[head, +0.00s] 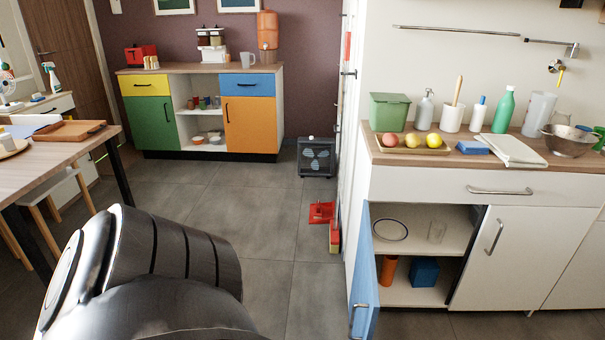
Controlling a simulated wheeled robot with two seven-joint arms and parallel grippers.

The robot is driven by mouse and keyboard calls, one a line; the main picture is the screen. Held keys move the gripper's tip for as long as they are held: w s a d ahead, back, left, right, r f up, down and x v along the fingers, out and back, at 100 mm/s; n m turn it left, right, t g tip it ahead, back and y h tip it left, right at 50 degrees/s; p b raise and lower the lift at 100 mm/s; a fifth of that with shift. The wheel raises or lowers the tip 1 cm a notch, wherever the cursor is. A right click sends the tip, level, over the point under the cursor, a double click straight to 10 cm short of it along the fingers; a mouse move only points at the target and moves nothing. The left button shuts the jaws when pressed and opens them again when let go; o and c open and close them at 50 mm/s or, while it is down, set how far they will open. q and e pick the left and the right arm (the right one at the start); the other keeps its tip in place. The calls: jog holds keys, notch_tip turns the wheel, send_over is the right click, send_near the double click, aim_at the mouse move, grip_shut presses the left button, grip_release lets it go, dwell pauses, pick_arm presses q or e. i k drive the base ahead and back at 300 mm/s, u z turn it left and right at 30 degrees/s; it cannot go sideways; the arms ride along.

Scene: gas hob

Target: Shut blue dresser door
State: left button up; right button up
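The blue door (364,275) of the white dresser (424,186) at the right stands wide open, swung out toward me from its hinge on the dresser's left side. A metal handle (358,322) shows near its lower free edge. The open compartment shows a plate (389,230) and a glass (437,231) on the upper shelf, with an orange cup (388,270) and a blue box (424,273) below. Part of my dark arm fills the lower left of the head view. Neither gripper is in view.
A white door (495,260) right of the opening is shut. The dresser top holds a green bin (389,112), bottles, a fruit tray and a metal bowl (568,144). A wooden table (50,165) stands left. Red items (322,212) lie on the floor; the middle floor is clear.

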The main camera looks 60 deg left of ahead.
aim_at(364, 301)
jog(key=z, duration=0.05)
jog(key=k, duration=0.15)
jog(key=u, duration=3.05)
jog(key=i, duration=0.8)
jog(key=z, duration=2.75)
